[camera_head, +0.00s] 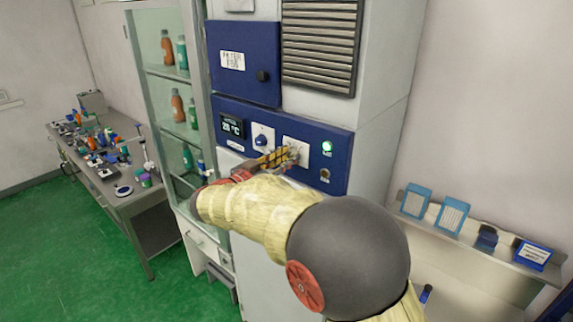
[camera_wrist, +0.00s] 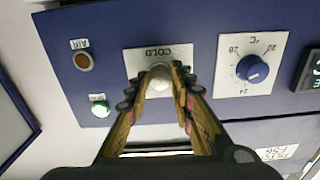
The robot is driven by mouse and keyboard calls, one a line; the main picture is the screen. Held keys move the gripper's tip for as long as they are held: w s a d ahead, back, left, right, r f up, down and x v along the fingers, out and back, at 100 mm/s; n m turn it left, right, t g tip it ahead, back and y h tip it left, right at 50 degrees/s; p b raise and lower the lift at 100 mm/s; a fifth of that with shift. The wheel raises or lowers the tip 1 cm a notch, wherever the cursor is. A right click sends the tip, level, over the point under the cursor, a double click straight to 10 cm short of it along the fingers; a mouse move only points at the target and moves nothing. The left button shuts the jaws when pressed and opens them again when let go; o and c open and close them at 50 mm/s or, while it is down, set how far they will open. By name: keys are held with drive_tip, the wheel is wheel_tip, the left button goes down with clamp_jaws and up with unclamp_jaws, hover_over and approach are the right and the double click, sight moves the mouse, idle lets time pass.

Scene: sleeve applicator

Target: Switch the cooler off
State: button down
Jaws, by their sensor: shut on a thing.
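The cooler's blue control panel (camera_head: 340,172) is set in the tall grey cabinet. In the wrist view, which looks upside down, a pale knob (camera_wrist: 159,80) stands on a light plate marked COLD (camera_wrist: 185,55). My gripper (camera_wrist: 160,88) is shut on this knob, one finger on each side; in the head view the gripper (camera_head: 290,156) reaches the same plate and hides most of the knob. The green lamp (camera_head: 327,148) is lit; it also shows in the wrist view (camera_wrist: 100,108). The knob's exact angle is hard to tell.
A blue temperature dial (camera_wrist: 252,69) sits beside the COLD plate, near a display (camera_head: 232,127). An AIR fitting (camera_wrist: 84,62) is below the lamp in the head view. A glass bottle cabinet (camera_head: 150,70) stands left; a shelf (camera_head: 480,255) is right.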

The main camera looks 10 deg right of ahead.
drive_tip(key=n+b, duration=0.7)
drive_tip(key=b, duration=0.3)
drive_tip(key=n+b, duration=0.1)
drive_tip(key=n, duration=0.4)
drive_tip(key=shift+r, duration=0.1)
drive_tip(key=shift+n+p, duration=0.6)
drive_tip(key=shift+n, duration=1.9)
drive_tip(key=c, duration=1.6)
unclamp_jaws()
drive_tip(key=shift+o, duration=0.3)
